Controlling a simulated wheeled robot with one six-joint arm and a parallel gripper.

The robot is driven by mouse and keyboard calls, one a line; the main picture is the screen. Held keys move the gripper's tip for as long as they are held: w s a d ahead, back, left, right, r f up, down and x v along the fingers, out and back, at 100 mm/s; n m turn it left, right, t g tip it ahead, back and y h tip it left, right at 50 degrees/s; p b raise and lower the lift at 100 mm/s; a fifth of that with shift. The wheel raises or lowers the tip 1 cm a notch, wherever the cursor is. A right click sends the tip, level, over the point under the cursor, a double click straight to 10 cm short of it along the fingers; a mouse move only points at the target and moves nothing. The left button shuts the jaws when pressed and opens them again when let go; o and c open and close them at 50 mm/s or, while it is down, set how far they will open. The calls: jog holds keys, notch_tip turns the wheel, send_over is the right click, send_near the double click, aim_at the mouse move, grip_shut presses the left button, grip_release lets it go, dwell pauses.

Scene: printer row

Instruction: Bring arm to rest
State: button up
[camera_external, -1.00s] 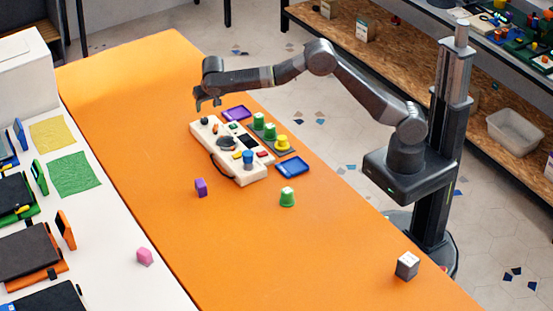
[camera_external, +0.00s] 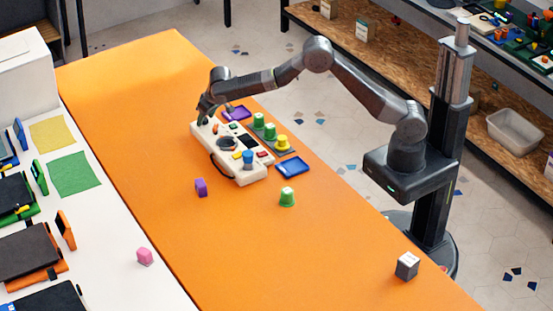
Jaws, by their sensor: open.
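My gripper (camera_external: 205,117) is at the far end of the white control panel (camera_external: 243,179) on the orange table. It is open, with its fingers pointing down close over the panel's far left corner. Whether the fingertips touch the panel cannot be told. My arm reaches from the column at the right, bent high at the elbow. The gripper hides part of the panel's far end. No object shows between the fingers.
The table's far left is clear.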

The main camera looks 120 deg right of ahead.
jog(key=n, duration=0.1)
jog(key=n+t+p, duration=0.1)
jog(key=n, duration=0.1)
jog(key=shift+s+d+n+y, duration=0.15)
jog(key=shift+n+y, duration=0.15)
jog(key=shift+s+d+n+t+y+p, duration=0.1)
jog(key=shift+n+t+y+p, duration=0.25)
jog(key=shift+n, duration=0.6)
jog(key=shift+s+d+n+t+y+p, duration=0.1)
jog(key=shift+n+t+y+p, duration=0.2)
jog(key=shift+n, duration=0.65)
jog(key=shift+d+n+t+y+p, duration=0.15)
jog(key=shift+n+y+p, duration=0.4)
jog(key=shift+n, duration=0.7)
jog(key=shift+d+n+t+y+p, duration=0.1)
jog(key=shift+n+y+p, duration=0.4)
jog(key=shift+n, duration=0.75)
jog(key=shift+n+p, duration=0.6)
jog(key=shift+n, duration=0.3)
jog(key=shift+y, duration=0.3)
